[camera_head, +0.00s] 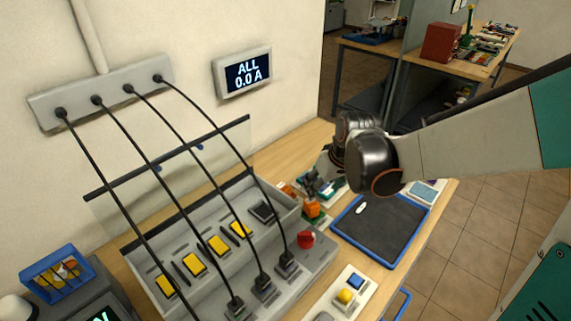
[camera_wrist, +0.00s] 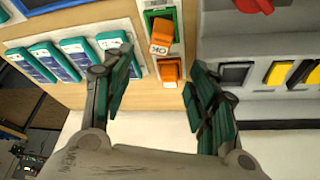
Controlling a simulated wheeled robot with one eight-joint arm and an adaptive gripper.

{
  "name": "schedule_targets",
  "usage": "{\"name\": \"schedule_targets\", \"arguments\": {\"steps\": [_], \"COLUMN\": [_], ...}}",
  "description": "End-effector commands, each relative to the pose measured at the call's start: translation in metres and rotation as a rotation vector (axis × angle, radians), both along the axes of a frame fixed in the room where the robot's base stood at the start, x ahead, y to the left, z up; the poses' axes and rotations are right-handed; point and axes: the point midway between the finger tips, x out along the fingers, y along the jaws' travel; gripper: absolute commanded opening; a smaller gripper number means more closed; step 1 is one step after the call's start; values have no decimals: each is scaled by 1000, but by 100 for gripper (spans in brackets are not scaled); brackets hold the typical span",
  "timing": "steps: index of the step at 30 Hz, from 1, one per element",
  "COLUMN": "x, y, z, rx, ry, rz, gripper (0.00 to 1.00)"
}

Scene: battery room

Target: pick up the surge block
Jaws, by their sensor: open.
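Two orange blocks show in the wrist view. The one I take to be the surge block (camera_wrist: 160,36) carries an "OK" label and sits in a green-edged holder; it also shows in the head view (camera_head: 312,209). A second orange block (camera_wrist: 169,71) sits just below it in the wrist view, toward the wall. My gripper (camera_wrist: 158,70) is open and empty, with one green-padded finger on each side of the orange blocks' column. In the head view my gripper (camera_head: 323,174) hangs over the bench beside the holder, partly hidden by my wrist.
Several teal-and-blue blocks (camera_wrist: 75,57) stand in a row close to my left finger. The grey console (camera_head: 320,257) has yellow switches, a red knob (camera_head: 305,240) and black cables. A blue-rimmed dark tray (camera_head: 381,227) lies to the right. The wall display (camera_head: 242,74) reads "ALL 0.0 A".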

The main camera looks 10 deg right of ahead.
Motion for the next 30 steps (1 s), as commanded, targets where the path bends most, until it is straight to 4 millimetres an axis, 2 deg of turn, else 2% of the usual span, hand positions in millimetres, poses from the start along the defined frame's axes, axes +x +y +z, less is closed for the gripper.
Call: {"name": "schedule_targets", "arguments": {"steps": [3,9,17,24,30], "x": [9,22,28,41,46], "y": [2,5,7,10,11], "z": [-25,-55,-70,-103,-116], "rx": [0,0,0,0,0], "ry": [0,-1,-1,-1,-1], "rz": [1,1,0,0,0], "gripper": [53,53,53,53,53]}}
